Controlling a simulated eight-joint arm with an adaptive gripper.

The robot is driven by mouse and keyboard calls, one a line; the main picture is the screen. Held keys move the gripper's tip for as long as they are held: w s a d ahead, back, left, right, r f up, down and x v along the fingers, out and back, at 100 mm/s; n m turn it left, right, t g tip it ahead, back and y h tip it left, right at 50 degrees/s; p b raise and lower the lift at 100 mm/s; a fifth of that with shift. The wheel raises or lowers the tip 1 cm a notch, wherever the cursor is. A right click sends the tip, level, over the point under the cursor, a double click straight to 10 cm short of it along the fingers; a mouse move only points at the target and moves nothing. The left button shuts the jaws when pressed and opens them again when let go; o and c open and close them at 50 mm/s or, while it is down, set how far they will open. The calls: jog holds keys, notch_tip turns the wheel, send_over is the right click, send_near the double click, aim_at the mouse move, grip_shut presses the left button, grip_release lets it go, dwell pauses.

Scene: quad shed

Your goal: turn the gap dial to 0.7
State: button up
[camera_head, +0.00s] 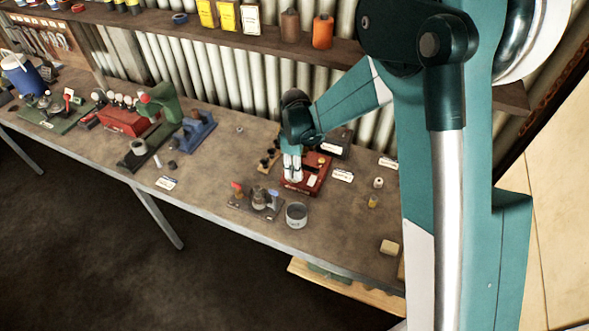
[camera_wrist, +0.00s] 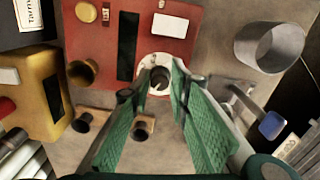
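A red device (camera_head: 318,169) stands on the bench in the head view, and its red face (camera_wrist: 182,45) fills the top middle of the wrist view. On it is a round white dial plate (camera_wrist: 146,62) with a dark-centred knob (camera_wrist: 160,77), which I take to be the gap dial. The dial's marks are too small to read. My gripper (camera_wrist: 163,84) has its two green fingers apart, one on each side of the knob; whether they touch it I cannot tell. In the head view my gripper (camera_head: 291,170) is over the left part of the red device and hides its dial.
A grey cup (camera_head: 297,215) and a small plate with red and blue levers (camera_head: 258,201) stand just in front. A yellow box (camera_wrist: 38,95) lies left in the wrist view. White labels (camera_head: 342,175) lie to the right. The bench's front middle has bare room.

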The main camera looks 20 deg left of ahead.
jog(key=c, duration=0.4)
jog(key=shift+f+m+b, duration=0.1)
jog(key=shift+m+b, duration=0.35)
jog(key=shift+m, duration=0.05)
jog(key=shift+m+b, duration=0.8)
jog(key=shift+m, duration=0.2)
jog(key=m+b, duration=0.2)
jog(key=m, duration=0.2)
jog(key=shift+b, duration=0.35)
jog(key=m+b, duration=0.2)
jog(key=m, duration=0.3)
jog(key=shift+m+b, duration=0.65)
jog(key=shift+m, duration=1.25)
jog(key=shift+a, duration=0.1)
jog(key=o, duration=0.9)
jog(key=shift+c, duration=0.2)
